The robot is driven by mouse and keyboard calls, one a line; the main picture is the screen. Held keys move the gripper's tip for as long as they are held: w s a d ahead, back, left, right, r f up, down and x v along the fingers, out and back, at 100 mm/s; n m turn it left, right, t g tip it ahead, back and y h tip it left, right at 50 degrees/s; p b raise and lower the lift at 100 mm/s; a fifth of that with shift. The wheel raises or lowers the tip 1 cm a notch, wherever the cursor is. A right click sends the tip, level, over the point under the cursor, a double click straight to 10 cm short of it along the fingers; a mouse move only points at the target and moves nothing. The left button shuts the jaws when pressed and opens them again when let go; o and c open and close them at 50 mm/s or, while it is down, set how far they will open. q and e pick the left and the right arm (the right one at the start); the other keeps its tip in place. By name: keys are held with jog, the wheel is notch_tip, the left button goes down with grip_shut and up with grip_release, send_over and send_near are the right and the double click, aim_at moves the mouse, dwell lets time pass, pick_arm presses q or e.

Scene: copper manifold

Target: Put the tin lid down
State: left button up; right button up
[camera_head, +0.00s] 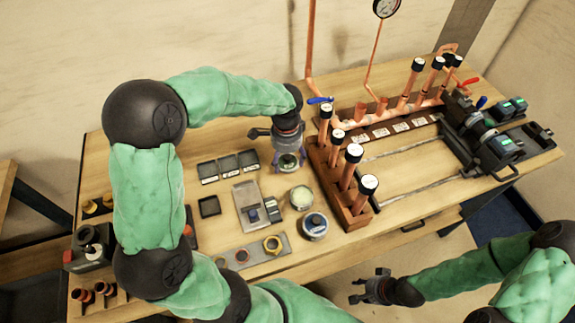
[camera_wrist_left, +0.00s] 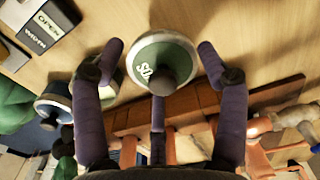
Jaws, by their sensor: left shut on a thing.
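The tin lid (camera_wrist_left: 150,55) is a round green disc with a pale rim, white lettering and a dark knob. In the head view the lid (camera_head: 288,163) is under my left gripper (camera_head: 287,150), near the table's middle. In the wrist view my left gripper (camera_wrist_left: 160,60) has its purple fingers around the lid and is shut on it. An open-looking tin (camera_head: 301,198) with a pale green top stands just in front of the lid. My right gripper (camera_head: 368,287) is empty with its fingers spread, off the table's front edge.
A blue-topped tin (camera_head: 314,225) stands in front of the pale green one. A wooden rack (camera_head: 330,182) with copper tubes stands to the right. Dark trays (camera_head: 228,166) and a metal plate (camera_head: 247,200) lie to the left. Bare wood shows behind the trays.

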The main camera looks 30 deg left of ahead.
aim_at(288, 164)
pick_arm(q)
jog(key=shift+w+a+f, duration=0.2)
jog(key=shift+w+f, duration=0.3)
jog(key=shift+f, duration=0.2)
jog(key=shift+w+f+b, duration=0.2)
jog(key=shift+f+b, duration=0.4)
jog(key=shift+f, duration=1.1)
jog(key=shift+f, duration=0.2)
jog(key=o, duration=0.9)
jog(key=shift+o, duration=0.2)
jog(key=shift+r, duration=0.1)
notch_tip(288, 164, up, 12)
jog(key=p, duration=0.3)
jog(key=shift+a+r, duration=0.1)
